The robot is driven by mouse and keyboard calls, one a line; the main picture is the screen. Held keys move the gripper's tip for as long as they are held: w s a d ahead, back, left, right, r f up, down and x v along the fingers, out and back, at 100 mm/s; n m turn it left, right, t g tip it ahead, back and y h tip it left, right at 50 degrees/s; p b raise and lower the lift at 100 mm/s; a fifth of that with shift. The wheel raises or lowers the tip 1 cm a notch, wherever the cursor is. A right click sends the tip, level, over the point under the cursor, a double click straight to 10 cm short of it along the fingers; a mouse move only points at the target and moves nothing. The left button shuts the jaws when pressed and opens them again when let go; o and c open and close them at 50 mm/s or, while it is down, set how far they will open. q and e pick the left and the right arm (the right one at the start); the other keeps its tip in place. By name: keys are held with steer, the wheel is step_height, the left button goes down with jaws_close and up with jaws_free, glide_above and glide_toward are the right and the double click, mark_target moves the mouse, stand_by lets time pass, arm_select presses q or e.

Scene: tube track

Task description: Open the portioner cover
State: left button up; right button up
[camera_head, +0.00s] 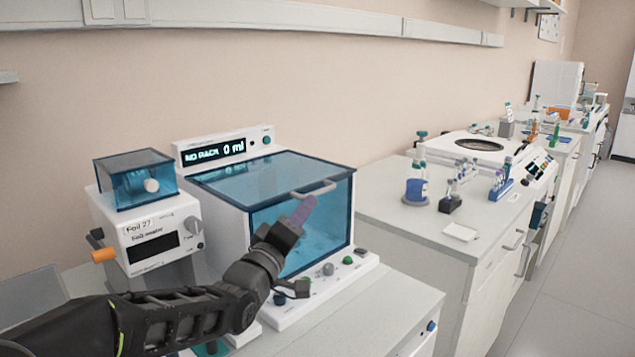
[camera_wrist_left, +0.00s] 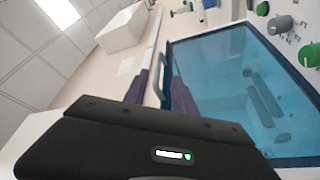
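The portioner is a white machine with a blue see-through cover (camera_head: 265,178), which is shut. A pale bar handle (camera_head: 316,190) sits at the cover's top front edge. My left gripper (camera_head: 303,210) is in front of the cover, with its purple fingertips just below the handle. In the left wrist view the two purple fingers (camera_wrist_left: 160,88) stand apart, and the handle (camera_wrist_left: 156,75) shows in line with the gap between them. I cannot tell whether it lies between the fingertips or just beyond them. The cover also fills the right of that view (camera_wrist_left: 235,75). My right gripper is not in view.
A foil sealer (camera_head: 155,230) with a small blue lid stands left of the portioner. Knobs and buttons (camera_head: 328,269) line the portioner's front base. A second bench (camera_head: 420,230) to the right holds bottles and a tube rack (camera_head: 501,188). The air above the portioner is clear.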

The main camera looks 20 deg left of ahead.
mark_target(320, 192)
arm_select(q)
steer(key=p+x, duration=0.2)
steer(key=x, duration=0.5)
steer(key=shift+w+d+r, duration=0.15)
steer(key=shift+w+r, duration=0.05)
steer(key=shift+w, duration=0.05)
steer(key=shift+c, duration=0.3)
jaws_close()
stand_by(1.3)
